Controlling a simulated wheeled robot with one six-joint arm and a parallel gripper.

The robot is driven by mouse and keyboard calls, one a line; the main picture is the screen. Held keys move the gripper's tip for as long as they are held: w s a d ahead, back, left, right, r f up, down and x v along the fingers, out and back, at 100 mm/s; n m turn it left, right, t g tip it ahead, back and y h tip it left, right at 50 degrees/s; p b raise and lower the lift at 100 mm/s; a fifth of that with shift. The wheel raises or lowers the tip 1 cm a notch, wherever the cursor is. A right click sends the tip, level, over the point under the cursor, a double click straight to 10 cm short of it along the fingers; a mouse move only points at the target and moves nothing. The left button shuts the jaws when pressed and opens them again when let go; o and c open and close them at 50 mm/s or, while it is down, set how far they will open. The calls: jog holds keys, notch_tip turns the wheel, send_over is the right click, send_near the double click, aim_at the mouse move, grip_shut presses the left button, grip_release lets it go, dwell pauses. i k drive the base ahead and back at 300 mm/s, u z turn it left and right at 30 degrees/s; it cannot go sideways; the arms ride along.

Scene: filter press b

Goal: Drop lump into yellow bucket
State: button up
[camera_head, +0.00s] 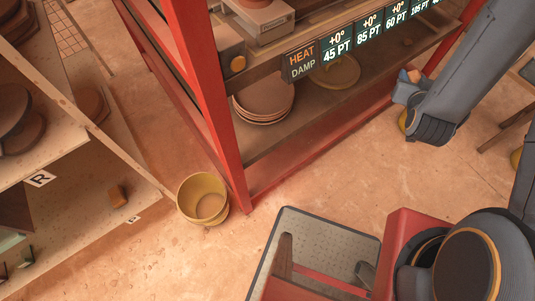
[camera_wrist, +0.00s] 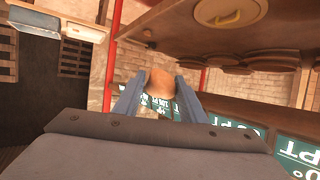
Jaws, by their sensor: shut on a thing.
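The yellow bucket (camera_head: 204,187) stands upright on the floor at the lower left-middle of the head view, by the foot of the red rack's corner post. Its open top faces up, and it looks empty. My gripper (camera_wrist: 160,76) is shut on a brown-orange lump (camera_wrist: 160,92), which sits between the two fingers in the wrist view. In the head view my gripper (camera_head: 408,84) is at the upper right, beside the rack and far from the bucket. The lump shows there only as a small orange patch (camera_head: 414,75). The bucket is not seen in the wrist view.
The red rack (camera_head: 214,90) holds stacked round plates (camera_head: 263,97) and a lit sign strip (camera_head: 337,48). Open floor (camera_head: 320,185) lies between the rack and my base.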

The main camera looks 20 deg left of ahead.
aim_at(215, 207)
jog(key=k, duration=0.85)
jog(key=u, duration=1.85)
jog(key=i, duration=0.5)
jog(key=u, duration=0.05)
